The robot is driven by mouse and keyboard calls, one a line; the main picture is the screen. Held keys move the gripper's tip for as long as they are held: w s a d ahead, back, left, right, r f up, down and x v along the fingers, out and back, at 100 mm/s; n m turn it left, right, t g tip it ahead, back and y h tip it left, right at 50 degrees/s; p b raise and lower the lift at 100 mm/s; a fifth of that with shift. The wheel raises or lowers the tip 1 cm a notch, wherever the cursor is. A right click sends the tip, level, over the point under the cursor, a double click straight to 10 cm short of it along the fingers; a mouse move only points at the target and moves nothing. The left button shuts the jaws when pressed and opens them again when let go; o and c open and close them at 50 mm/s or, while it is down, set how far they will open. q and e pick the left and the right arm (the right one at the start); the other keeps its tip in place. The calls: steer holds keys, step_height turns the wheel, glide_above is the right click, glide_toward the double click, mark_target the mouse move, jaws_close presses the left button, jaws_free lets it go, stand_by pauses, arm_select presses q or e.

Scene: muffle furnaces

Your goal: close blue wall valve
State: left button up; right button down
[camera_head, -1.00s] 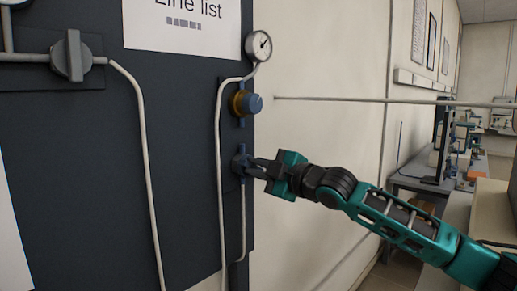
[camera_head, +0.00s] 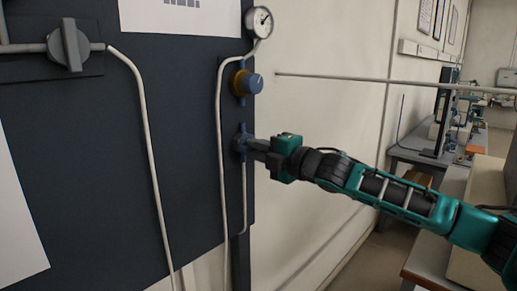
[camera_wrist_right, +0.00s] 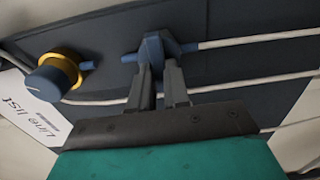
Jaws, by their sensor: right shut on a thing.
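The blue wall valve (camera_head: 241,140) sits on the right part of the dark wall panel, in line with a thin pipe, below a blue knob with a yellow collar. In the right wrist view the valve (camera_wrist_right: 154,47) shows as a blue body with a handle between my fingers. My right gripper (camera_head: 250,143) reaches in from the right and is shut on the valve's handle; its two fingers (camera_wrist_right: 160,78) stand on either side of it. The fingers hide part of the handle. My left gripper is in neither view.
The blue knob (camera_head: 247,83) with its yellow collar is just above, and a round gauge (camera_head: 259,22) above that. A grey valve (camera_head: 69,45) is at the upper left. A thin rod (camera_head: 390,82) crosses the wall. Benches (camera_head: 425,160) stand at the right.

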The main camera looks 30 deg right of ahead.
stand_by(0.3)
steer(key=c, duration=1.1)
jaws_free()
steer(key=shift+s, duration=0.1)
arm_select(q)
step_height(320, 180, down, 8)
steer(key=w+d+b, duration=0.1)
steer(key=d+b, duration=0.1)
steer(key=b, duration=0.8)
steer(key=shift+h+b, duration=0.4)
arm_select(e)
steer(key=v, duration=1.2)
steer(key=shift+s+d, duration=0.15)
steer(key=shift+s, duration=0.1)
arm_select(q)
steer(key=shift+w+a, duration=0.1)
